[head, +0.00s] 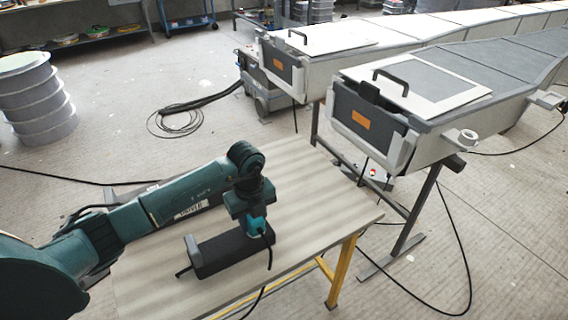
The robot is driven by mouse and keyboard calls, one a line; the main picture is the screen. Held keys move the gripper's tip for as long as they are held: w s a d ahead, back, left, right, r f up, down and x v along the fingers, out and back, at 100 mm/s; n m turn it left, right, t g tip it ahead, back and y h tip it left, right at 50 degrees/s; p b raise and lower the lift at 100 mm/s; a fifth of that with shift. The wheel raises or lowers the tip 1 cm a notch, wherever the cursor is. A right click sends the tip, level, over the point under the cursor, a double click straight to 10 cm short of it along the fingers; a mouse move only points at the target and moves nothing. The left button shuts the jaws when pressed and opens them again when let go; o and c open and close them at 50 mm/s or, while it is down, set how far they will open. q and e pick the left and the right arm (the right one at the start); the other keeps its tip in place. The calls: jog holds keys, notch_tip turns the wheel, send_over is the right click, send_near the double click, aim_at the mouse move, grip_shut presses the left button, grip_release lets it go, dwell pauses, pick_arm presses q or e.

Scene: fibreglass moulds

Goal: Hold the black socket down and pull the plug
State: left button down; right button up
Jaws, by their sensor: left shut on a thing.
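The black socket (225,253) is a long dark block lying on the light table, with a grey upright piece at its left end. A bright blue plug (257,224) is at the socket's right end, with a black cable hanging from it. My left gripper (256,218) comes down from above and is shut on the plug; its fingertips are small and partly hidden. I cannot tell whether the plug is fully seated in the socket. My right gripper is not in view.
The table top (320,200) is bare right of and behind the socket. Long grey moulds (480,60) on stands (418,220) are at the right. A coiled cable (178,122) lies on the floor behind. A stacked white drum (38,98) stands at the far left.

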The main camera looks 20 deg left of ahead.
pick_arm(q)
jog(key=c, duration=0.9)
grip_release()
jog(key=shift+o, duration=0.2)
